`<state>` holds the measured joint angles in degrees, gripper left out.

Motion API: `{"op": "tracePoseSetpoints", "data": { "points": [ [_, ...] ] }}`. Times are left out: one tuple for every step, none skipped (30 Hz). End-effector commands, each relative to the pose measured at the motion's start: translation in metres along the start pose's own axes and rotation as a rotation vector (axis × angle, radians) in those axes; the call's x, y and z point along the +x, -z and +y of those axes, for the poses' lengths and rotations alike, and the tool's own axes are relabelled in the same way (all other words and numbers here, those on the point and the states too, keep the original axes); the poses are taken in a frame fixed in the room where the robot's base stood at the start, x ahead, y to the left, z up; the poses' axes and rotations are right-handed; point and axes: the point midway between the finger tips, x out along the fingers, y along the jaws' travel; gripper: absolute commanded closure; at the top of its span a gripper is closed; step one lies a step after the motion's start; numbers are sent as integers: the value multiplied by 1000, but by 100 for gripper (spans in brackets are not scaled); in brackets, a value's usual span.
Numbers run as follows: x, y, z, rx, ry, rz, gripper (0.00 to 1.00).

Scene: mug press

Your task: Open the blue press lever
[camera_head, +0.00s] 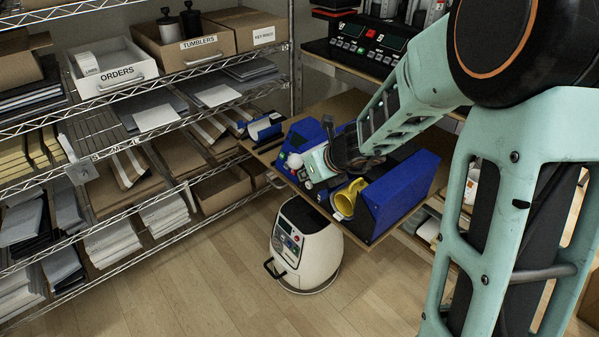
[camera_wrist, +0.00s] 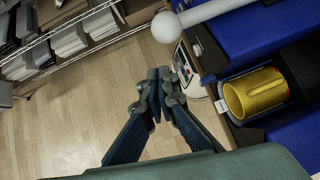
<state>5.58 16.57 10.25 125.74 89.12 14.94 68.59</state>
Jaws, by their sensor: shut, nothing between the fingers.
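The blue mug press (camera_head: 402,195) stands on a wooden table; its blue body also fills the upper right of the wrist view (camera_wrist: 247,35). A pale lever rod (camera_wrist: 208,10) with a white ball knob (camera_wrist: 166,27) sticks out from it. In the head view a white ball (camera_head: 294,161) shows at the press's left side. A yellow mug (camera_wrist: 255,96) sits in the press's dark holder; it also shows in the head view (camera_head: 347,198). My gripper (camera_wrist: 158,88) is shut and empty, below and apart from the knob in the wrist view. In the head view my arm's end hides part of the press.
A white machine with a dark panel (camera_head: 305,244) stands on the floor under the table edge. Wire shelves with boxes and paper stacks (camera_head: 164,216) line the left. Black equipment (camera_head: 362,42) sits on a shelf behind. The wooden floor (camera_head: 180,290) in front is clear.

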Motion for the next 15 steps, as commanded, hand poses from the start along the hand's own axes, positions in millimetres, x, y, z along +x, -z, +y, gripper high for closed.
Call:
{"op": "tracePoseSetpoints", "data": {
  "points": [
    [-20, -7, 1, -3, 4, -5, 100],
    [-27, -6, 2, -3, 4, -4, 100],
    [-36, -7, 2, -2, 5, -5, 100],
    [-42, -6, 4, -2, 5, -4, 100],
    [-48, -6, 4, -2, 4, -4, 100],
    [-55, -6, 6, -1, 4, -4, 100],
    [-61, -6, 6, -3, 4, -4, 100],
    [-65, -6, 7, -2, 4, -4, 100],
    [-71, -5, 8, -1, 4, -3, 100],
    [-75, -5, 8, -2, 4, -3, 100],
    [-78, -4, 9, -2, 4, -2, 100],
    [-82, -4, 9, -1, 4, -3, 100],
    [-84, -4, 9, -1, 4, -3, 100],
    [-86, -4, 10, -1, 3, -3, 100],
    [-88, -3, 10, -1, 3, -2, 100]
  ]
}}
